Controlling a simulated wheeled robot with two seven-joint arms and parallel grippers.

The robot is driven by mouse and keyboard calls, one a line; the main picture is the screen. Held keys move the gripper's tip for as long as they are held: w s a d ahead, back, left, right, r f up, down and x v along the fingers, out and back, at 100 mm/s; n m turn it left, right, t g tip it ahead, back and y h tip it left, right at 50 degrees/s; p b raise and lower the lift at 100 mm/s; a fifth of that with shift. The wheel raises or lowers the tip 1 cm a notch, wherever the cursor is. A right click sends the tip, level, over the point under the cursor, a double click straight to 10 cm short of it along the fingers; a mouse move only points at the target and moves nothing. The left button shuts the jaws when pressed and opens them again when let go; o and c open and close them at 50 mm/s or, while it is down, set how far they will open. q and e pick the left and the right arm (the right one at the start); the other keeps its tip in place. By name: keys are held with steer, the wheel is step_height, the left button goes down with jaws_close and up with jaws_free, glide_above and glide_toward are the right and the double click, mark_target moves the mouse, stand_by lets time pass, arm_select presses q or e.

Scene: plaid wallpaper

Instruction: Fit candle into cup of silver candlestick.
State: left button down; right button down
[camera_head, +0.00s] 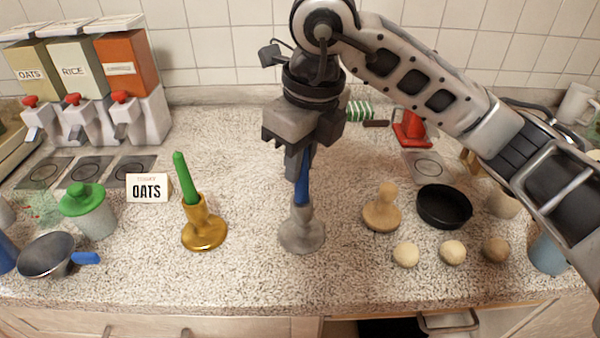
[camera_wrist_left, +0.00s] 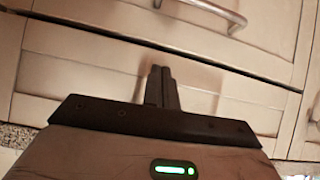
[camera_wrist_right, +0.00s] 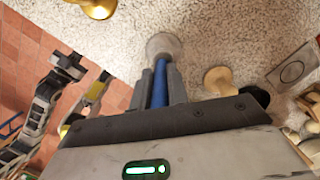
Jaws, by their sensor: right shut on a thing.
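The silver candlestick (camera_head: 302,236) stands upright on the speckled counter, in the middle of the head view. My right gripper (camera_head: 303,153) is above it, pointing down and shut on the blue candle (camera_head: 302,188). The candle is upright, with its lower end at the candlestick's cup; I cannot tell how deep it sits in it. In the right wrist view the blue candle (camera_wrist_right: 160,84) lies between the fingers, with the candlestick (camera_wrist_right: 163,45) beyond its end. My left gripper (camera_wrist_left: 162,88) is shut and empty in front of the cabinet drawers, and is outside the head view.
A gold candlestick (camera_head: 204,232) with a green candle (camera_head: 184,177) stands to the left. To the right are a wooden stamp-like tool (camera_head: 383,212), a black pan (camera_head: 444,206) and several dough balls (camera_head: 453,251).

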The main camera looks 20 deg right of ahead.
steer(key=shift+w+f+p, duration=0.15)
steer(key=shift+f+p, duration=0.3)
steer(key=shift+f, duration=1.25)
steer(key=shift+f, duration=0.15)
steer(key=c, duration=1.4)
jaws_free()
steer(key=shift+o, duration=0.2)
step_height(320, 180, up, 12)
steer(key=s+d, duration=0.1)
steer(key=shift+s+b, duration=0.25)
steer(key=shift+b, duration=0.05)
